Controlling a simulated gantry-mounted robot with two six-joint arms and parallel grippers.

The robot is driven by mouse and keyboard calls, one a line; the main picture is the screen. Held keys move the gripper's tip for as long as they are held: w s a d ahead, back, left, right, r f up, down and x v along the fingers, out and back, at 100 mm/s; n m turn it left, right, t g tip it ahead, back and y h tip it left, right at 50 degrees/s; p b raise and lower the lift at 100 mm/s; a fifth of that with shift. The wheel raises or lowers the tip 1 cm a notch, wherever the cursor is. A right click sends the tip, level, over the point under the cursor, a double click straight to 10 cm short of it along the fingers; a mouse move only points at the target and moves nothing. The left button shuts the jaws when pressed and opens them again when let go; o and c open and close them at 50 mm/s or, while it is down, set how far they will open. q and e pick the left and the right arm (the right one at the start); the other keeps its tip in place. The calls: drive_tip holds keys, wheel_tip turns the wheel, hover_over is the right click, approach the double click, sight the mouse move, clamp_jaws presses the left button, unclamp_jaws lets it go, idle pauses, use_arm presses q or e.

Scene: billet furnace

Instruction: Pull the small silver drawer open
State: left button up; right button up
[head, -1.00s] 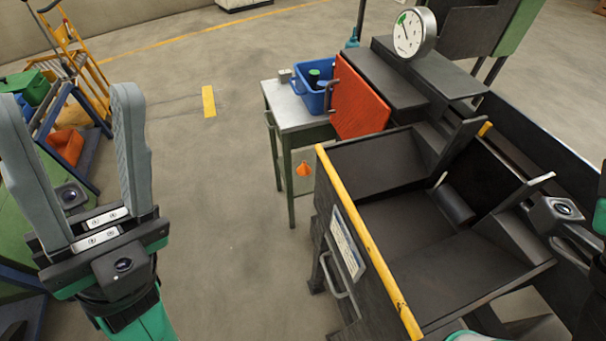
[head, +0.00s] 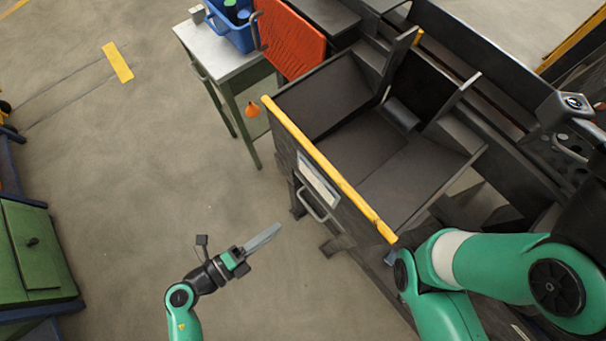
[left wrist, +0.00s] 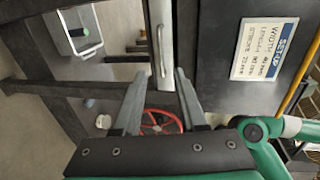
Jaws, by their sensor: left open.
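The small silver drawer shows in the left wrist view as a narrow pale front (left wrist: 158,18) with a silver bar handle (left wrist: 161,52). In the head view its handle (head: 312,206) is on the side of the dark furnace bench, below a white sign (head: 318,180). The drawer looks shut. My left gripper (head: 268,234) is open and empty, to the lower left of the handle and apart from it. In the left wrist view the open fingers (left wrist: 159,74) point toward the handle, which lies in line with the gap between them. My right gripper does not show; only part of my right arm does.
A yellow bar (head: 325,165) edges the open dark bench trough. A metal side table (head: 225,62) with a blue bin (head: 232,32) stands behind, near an orange panel (head: 290,38). A green cabinet (head: 35,255) is at left. The floor between is clear.

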use_arm(q)
drive_tip(key=b+x, duration=0.3)
drive_tip(key=x, duration=0.7)
drive_tip(key=shift+w+d+b, duration=0.15)
drive_tip(key=shift+d+b, duration=0.15)
clamp_jaws()
idle(0.8)
